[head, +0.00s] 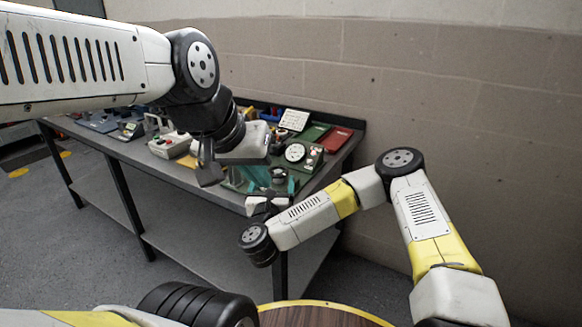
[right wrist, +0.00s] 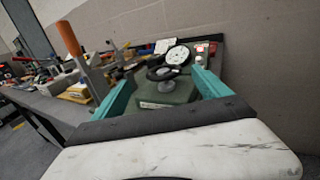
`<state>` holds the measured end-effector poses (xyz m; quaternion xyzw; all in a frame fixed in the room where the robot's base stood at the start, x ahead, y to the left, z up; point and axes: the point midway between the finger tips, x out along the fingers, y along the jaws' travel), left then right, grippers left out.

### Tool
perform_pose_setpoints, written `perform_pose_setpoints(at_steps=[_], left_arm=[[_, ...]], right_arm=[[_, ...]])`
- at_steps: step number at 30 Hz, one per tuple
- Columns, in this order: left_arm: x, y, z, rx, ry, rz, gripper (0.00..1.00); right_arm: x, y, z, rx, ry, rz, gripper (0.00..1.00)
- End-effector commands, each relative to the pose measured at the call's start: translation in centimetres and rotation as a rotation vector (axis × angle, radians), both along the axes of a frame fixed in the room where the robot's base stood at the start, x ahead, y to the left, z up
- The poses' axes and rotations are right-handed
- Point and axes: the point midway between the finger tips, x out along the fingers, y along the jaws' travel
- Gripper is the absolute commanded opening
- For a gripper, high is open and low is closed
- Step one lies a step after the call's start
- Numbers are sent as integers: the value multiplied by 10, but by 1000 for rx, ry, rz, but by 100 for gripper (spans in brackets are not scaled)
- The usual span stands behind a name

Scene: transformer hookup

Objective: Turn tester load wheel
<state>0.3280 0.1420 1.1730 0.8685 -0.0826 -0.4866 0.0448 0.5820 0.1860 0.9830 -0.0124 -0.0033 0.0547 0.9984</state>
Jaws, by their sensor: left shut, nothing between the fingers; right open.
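The tester (right wrist: 168,92) is a green box with a round white dial (right wrist: 178,55) at its back. Its load wheel (right wrist: 160,72) is a black ring on a grey hub in front of the dial. In the head view the dial (head: 295,152) shows near the bench's right end; the wheel is partly hidden by my arms. My right gripper (right wrist: 164,76) is open, its teal fingers spread on either side of the wheel, with no contact visible. My left gripper (head: 208,168) is shut and empty, above the bench front, left of the right gripper.
The grey bench (head: 160,170) runs along the wall. A red tray (head: 337,139) and a white panel (head: 294,120) lie behind the tester. A pale box with coloured buttons (head: 172,145) stands to the left. A grey upright bar with an orange top (right wrist: 70,38) rises left of the right gripper.

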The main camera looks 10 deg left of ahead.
Motion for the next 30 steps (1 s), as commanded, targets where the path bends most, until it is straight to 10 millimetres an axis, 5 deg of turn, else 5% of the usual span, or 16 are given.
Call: perform_pose_setpoints(at_steps=[5,18,29,30], left_arm=[[0,0,0,0,0,0,0],[0,0,0,0,0,0,0],[0,0,0,0,0,0,0],[0,0,0,0,0,0,0]], right_arm=[[9,-3,-3,29,8,-27,87],[70,3,-3,25,7,-24,87],[77,3,-3,25,8,-22,87],[77,3,-3,25,8,-22,79]])
